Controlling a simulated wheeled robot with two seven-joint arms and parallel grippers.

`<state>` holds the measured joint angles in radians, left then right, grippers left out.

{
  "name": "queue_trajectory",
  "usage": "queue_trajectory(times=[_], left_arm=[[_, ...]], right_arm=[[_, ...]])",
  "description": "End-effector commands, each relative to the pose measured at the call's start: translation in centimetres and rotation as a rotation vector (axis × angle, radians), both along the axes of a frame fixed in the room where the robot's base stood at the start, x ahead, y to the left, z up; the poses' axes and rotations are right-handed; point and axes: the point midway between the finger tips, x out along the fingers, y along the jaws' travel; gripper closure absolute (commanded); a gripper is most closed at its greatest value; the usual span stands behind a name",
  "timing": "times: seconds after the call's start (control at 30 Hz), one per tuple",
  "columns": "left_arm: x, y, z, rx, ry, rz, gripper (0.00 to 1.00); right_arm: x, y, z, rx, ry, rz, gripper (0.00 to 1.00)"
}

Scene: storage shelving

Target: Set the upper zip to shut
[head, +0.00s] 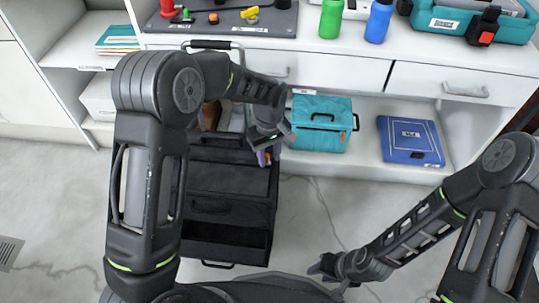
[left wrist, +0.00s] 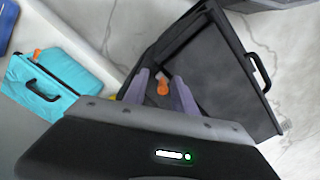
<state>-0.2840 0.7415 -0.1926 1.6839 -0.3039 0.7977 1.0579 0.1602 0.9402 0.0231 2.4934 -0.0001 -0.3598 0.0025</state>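The black case (head: 225,205) stands on the floor in front of the shelving, with black panels and handles facing up. The case also fills the middle of the left wrist view (left wrist: 215,75). A small orange tab (left wrist: 163,86), possibly a zip pull, shows at the case's edge. My left gripper (head: 264,157) is at the case's right edge in the head view. In the left wrist view its two purple-grey fingers (left wrist: 162,92) are apart, with the orange tab showing between them. I cannot tell whether they touch it. My right gripper (head: 322,266) is low, right of the case; its opening is unclear.
A teal bag (head: 320,124) with an orange tab sits on the lower shelf, close to my left gripper. A blue flat case (head: 410,141) lies to its right. Green (head: 331,18) and blue (head: 379,22) bottles stand on the counter.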

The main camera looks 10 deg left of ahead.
Motion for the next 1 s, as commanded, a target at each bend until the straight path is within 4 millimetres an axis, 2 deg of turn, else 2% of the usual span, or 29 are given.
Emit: queue_trajectory(times=[0.17,0.43,0.6,1.0], left_arm=[[0.1,0.0,1.3,0.001,-0.002,0.000,0.67],[0.1,-0.1,5.7,0.000,-0.004,0.000,0.67],[0.1,-0.1,7.5,-0.001,-0.002,-0.001,0.67],[0.0,-0.1,7.8,0.000,0.000,-0.001,0.67]], right_arm=[[-0.1,0.1,0.4,0.001,0.001,0.002,0.64],[-0.4,0.3,1.6,0.005,0.006,0.008,0.64],[-0.4,0.4,2.0,0.006,0.005,0.009,0.64],[-0.4,0.3,1.9,0.005,0.006,0.009,0.64]])
